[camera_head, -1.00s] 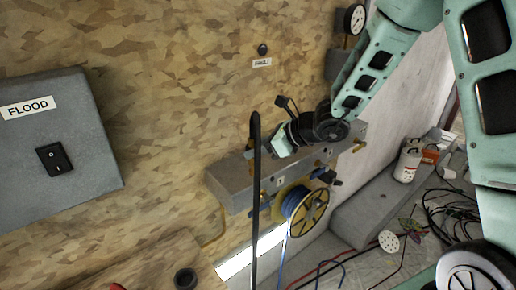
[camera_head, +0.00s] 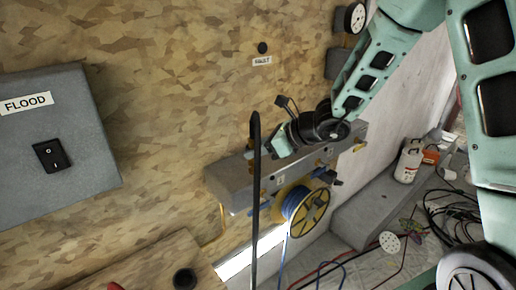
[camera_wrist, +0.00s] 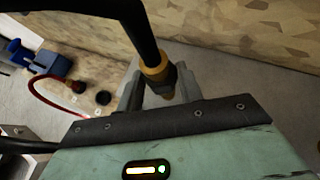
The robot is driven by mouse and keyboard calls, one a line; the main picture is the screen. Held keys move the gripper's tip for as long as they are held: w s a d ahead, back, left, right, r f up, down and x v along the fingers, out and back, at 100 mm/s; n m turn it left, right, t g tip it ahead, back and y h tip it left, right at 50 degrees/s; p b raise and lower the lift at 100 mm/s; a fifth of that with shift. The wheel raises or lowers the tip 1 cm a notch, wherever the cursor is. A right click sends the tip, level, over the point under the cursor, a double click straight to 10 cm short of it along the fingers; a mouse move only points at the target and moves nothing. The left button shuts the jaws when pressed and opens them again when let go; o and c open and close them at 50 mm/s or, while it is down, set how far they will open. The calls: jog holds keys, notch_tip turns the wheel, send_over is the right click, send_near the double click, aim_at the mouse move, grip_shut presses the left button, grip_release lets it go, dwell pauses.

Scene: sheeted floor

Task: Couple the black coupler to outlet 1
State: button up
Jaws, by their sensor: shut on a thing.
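In the wrist view, a black hose ends in a brass collar and dark tip, the black coupler (camera_wrist: 157,72). My gripper (camera_wrist: 152,88) is shut on it, with grey fingers on either side. In the head view, my gripper (camera_head: 262,154) is at the left part of a grey manifold block (camera_head: 228,182) on the wooden wall; the black hose (camera_head: 256,200) hangs there in a tall loop. Brass fittings show along the block, but I cannot tell which is outlet 1. Whether the coupler touches an outlet is hidden.
A yellow-and-blue reel (camera_head: 305,212) hangs below the block. A grey FLOOD switch box (camera_head: 55,140) is at left.

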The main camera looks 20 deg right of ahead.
jog(key=shift+f+b, duration=0.8)
jog(key=shift+f, duration=0.1)
jog(key=shift+c, duration=0.4)
jog(key=o, duration=1.2)
jog(key=shift+c, duration=0.2)
jog(key=v, duration=1.7)
jog(key=shift+s+d, duration=0.2)
